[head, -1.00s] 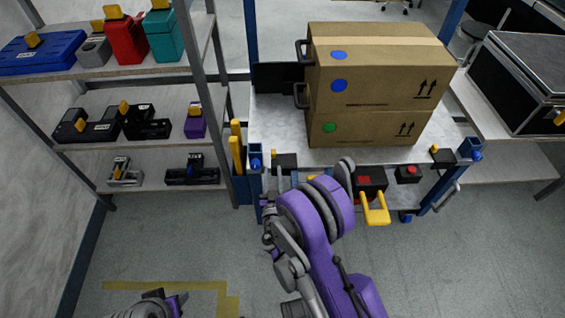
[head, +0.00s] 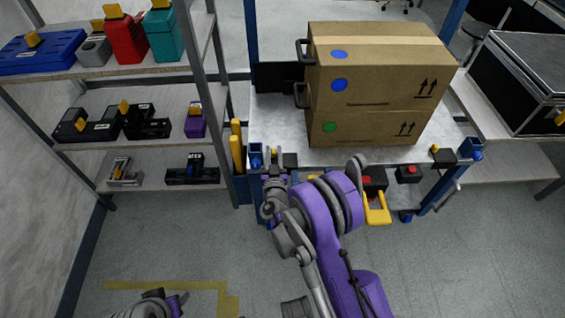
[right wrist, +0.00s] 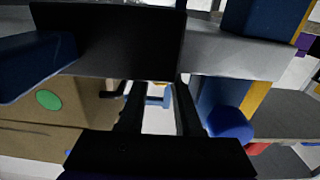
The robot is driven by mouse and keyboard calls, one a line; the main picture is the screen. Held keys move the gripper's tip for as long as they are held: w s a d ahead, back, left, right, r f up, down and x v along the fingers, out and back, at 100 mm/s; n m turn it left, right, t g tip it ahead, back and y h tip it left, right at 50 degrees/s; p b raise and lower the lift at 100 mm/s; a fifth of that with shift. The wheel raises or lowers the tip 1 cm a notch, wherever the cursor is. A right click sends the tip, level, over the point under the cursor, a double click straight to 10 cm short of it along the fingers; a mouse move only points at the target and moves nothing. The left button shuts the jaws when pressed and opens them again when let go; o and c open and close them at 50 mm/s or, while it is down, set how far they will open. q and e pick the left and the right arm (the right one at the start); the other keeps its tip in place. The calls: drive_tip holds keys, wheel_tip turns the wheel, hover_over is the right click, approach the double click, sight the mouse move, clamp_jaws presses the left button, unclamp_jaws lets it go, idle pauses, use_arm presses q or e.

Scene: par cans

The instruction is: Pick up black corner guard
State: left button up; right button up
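A small black corner guard (head: 285,160) sits at the near left corner of the cart top, beside a blue corner post. A similar black piece (head: 443,157) is at the near right corner. My right gripper (head: 272,182) is just below and left of the near left guard, partly hidden by its own wrist. In the right wrist view its fingers (right wrist: 157,92) are apart with nothing between them, and a dark flat plate (right wrist: 115,40), seemingly the guard, lies close ahead of the tips. I cannot tell whether they touch. My left gripper (head: 172,303) is cut by the bottom edge.
Stacked cardboard boxes (head: 372,90) stand on the cart top (head: 275,118). A black panel (head: 277,77) stands behind at left. A yellow-handled item (head: 377,210) hangs at the front. Shelves (head: 150,158) with tools stand left. The floor in front is clear.

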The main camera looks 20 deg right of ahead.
clamp_jaws()
